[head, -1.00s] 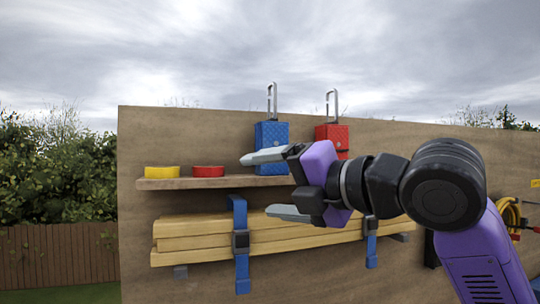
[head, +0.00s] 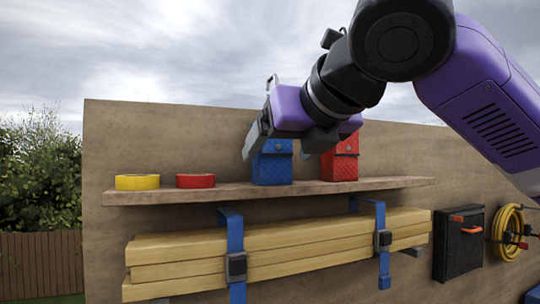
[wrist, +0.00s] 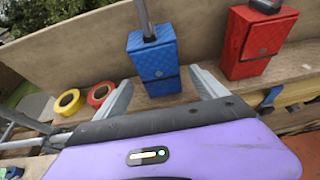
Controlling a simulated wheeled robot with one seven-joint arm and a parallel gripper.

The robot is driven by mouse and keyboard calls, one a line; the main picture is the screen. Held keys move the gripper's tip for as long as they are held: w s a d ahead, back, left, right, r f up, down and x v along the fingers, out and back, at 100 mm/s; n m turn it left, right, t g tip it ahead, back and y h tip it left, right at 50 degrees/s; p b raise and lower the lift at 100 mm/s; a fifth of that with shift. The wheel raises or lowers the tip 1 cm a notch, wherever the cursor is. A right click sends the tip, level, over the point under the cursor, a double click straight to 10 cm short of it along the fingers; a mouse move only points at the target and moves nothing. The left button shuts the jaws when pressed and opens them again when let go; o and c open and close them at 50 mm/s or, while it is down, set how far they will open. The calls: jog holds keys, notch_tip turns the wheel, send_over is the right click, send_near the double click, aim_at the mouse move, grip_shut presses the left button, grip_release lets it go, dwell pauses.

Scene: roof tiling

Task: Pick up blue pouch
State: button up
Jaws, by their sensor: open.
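The blue pouch (head: 272,168) stands upright on the wooden shelf, its upper part partly hidden by my gripper in the head view. In the wrist view the blue pouch (wrist: 155,62) stands beyond the fingertips, with a metal loop rising from its top. My gripper (head: 285,148) is open and empty, in front of and above the pouch, fingers pointing down toward it. In the wrist view the two grey fingers of my gripper (wrist: 160,85) are spread wide, one toward each side of the pouch's lower part. I see no clear contact.
A red pouch (head: 340,165) stands close to the right on the shelf (head: 400,183). Yellow tape (head: 137,182) and red tape (head: 195,181) lie to the left. Strapped timber (head: 300,240) hangs below. A black case (head: 458,245) and a yellow cable coil (head: 508,230) hang at right.

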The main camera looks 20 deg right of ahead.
jog(key=p+x, duration=0.1)
jog(key=x, duration=0.4)
jog(key=shift+c, duration=0.2)
jog(key=shift+r, duration=0.1)
grip_shut()
